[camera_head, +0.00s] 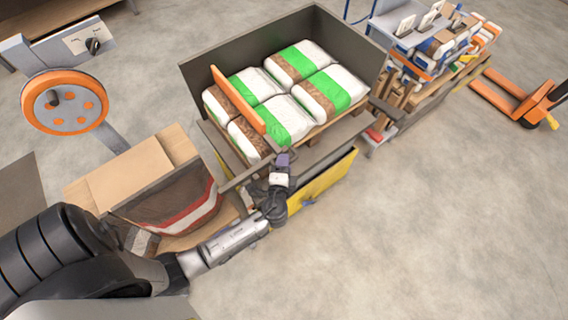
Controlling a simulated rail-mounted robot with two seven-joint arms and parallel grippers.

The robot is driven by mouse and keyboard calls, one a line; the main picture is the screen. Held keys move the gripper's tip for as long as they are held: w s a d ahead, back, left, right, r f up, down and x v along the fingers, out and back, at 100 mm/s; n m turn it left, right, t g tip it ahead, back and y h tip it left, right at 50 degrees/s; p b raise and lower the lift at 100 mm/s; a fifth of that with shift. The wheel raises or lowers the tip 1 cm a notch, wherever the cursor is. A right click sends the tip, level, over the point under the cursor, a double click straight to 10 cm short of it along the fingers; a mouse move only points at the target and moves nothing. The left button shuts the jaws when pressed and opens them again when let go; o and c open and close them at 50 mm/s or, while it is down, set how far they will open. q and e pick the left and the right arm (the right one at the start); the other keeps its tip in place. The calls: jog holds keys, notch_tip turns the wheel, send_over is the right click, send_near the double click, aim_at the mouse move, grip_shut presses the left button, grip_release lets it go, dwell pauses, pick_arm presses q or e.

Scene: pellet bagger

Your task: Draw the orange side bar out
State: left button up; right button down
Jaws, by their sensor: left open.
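The orange side bar (238,101) is a long flat bar. My left gripper (281,153) is open, just past the bar's near end at the bin's front corner. It looks apart from the bar, but I cannot tell for sure whether they touch. My right gripper is not in view.
Green, white and brown bags (330,88) fill the bin. A yellow panel (325,180) is below its front. An orange handwheel (64,102) and a cardboard box (135,172) stand at the left. An orange pallet jack (520,105) is far right. The right front floor is clear.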

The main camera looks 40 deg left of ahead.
pick_arm(q)
jog(key=shift+c, duration=0.3)
grip_shut()
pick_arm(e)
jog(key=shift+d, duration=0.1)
